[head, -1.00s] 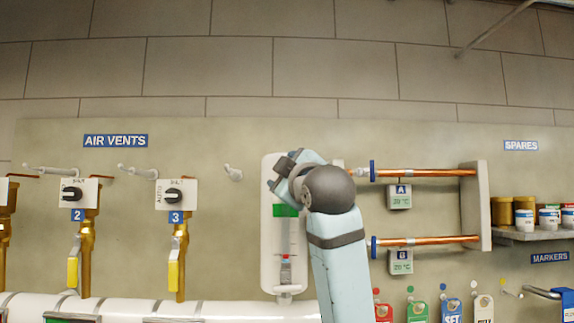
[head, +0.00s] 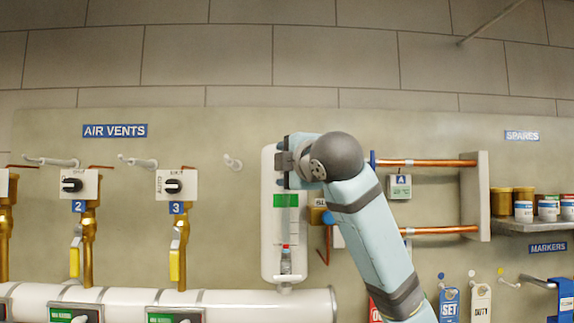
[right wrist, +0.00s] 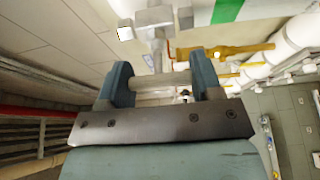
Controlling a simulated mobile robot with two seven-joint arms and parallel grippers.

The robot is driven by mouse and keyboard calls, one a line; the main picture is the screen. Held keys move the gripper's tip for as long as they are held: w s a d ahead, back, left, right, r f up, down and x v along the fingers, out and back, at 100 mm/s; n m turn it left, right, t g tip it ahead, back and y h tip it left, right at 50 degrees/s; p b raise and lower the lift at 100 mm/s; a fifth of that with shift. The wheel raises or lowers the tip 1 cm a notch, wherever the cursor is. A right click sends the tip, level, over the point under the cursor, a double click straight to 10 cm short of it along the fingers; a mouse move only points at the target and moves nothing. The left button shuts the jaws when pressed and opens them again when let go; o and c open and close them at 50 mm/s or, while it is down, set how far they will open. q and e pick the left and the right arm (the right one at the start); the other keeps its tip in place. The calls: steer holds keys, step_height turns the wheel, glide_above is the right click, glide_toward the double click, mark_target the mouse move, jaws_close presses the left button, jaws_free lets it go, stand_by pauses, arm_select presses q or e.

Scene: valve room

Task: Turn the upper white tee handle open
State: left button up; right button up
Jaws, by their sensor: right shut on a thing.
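The upper white tee handle shows as a pale crossbar (right wrist: 160,84) on a stem in the right wrist view, lying between the two fingers. My right gripper (right wrist: 163,78) is shut on this bar. In the head view my right gripper (head: 284,160) is at the top of the white sight-glass panel (head: 268,235), and the gripper and wrist hide the handle there. A light grey fitting (right wrist: 155,18) sits beyond the bar in the right wrist view. My left gripper is in neither view.
Copper pipes (head: 435,163) with tags run right of my wrist. Brass air-vent valves (head: 180,240) stand on the left. A white pipe (head: 230,302) crosses below. A shelf with jars (head: 523,210) is at the far right.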

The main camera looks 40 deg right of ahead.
stand_by(0.4)
steer(key=o, duration=0.9)
steer(key=s+b, duration=0.1)
steer(key=s, duration=0.3)
steer(key=s+a+b, duration=0.1)
steer(key=s, duration=0.4)
steer(key=s+a+b, duration=0.1)
steer(key=s, duration=0.3)
steer(key=shift+s+a+b, duration=0.1)
steer(key=shift+s+b, duration=0.25)
steer(key=shift+b, duration=0.05)
